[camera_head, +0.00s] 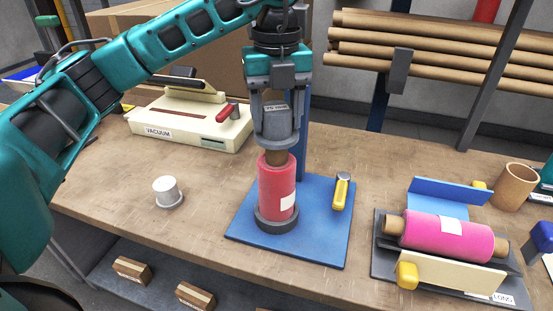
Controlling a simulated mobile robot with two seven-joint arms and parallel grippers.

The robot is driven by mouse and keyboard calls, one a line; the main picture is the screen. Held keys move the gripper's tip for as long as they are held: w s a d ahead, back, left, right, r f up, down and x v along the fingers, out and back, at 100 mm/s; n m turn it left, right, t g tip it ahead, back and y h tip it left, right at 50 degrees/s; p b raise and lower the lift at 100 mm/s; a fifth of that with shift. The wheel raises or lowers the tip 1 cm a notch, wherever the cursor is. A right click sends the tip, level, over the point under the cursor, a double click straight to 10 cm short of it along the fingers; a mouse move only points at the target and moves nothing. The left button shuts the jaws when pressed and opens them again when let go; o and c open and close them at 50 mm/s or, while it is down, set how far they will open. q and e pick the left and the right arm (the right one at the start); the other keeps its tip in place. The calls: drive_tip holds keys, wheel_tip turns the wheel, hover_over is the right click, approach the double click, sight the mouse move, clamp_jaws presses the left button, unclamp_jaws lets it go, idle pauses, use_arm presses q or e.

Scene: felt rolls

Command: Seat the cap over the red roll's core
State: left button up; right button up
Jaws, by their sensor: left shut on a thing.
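The red roll (272,190) stands upright, its lower end in a dark round holder (277,221) on a blue base plate (325,225). A white label is on its side. Its brown core (275,157) sticks out at the top. My right gripper is not in view.
A blue post rises behind the roll. A pink roll (446,236) rests in a cradle at right, near a brown cup (515,186). A vacuum sealer (190,122) stands at back left. Table around the cap is clear.

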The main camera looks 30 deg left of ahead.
sight(277, 137)
use_arm(q)
drive_tip(key=shift+f+b, duration=1.8)
drive_tip(key=shift+f, duration=0.8)
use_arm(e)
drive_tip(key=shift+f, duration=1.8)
use_arm(q)
drive_tip(key=o, duration=1.3)
drive_tip(key=shift+r, duration=0.25)
wheel_tip(277, 137, up, 11)
drive_tip(key=p, duration=0.3)
drive_tip(key=shift+r+p, duration=0.45)
drive_tip(key=shift+r, duration=0.25)
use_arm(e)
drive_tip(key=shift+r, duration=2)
